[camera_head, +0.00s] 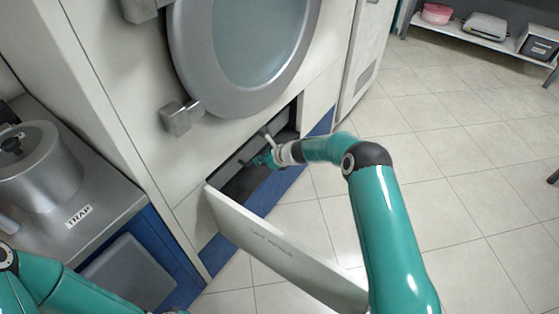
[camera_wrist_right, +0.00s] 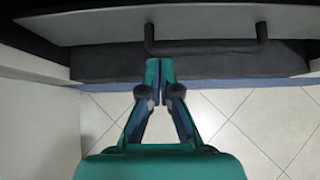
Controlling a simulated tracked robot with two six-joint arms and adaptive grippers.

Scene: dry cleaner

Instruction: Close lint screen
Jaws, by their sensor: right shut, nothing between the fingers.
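The hinged white panel (camera_head: 270,240) at the bottom of the machine stands swung open, with small lettering that is hard to read, possibly naming the lint screen. Behind it is a dark opening (camera_head: 240,185). My right gripper (camera_head: 262,160) reaches to this opening, its fingers shut and empty. In the right wrist view the shut fingertips (camera_wrist_right: 153,68) point at a dark grey slab with a dark bar handle (camera_wrist_right: 205,46). The fingertips are below and left of the handle's middle, and I cannot tell whether they touch the slab. My left gripper is out of view; only parts of its arm show.
The machine's round door (camera_head: 250,50) is above the opening. A metal pot (camera_head: 40,170) stands on a grey counter at the left, near a TRAP label (camera_head: 79,216). A shelf (camera_head: 470,35) is at the back right. The tiled floor (camera_head: 470,190) at the right is clear.

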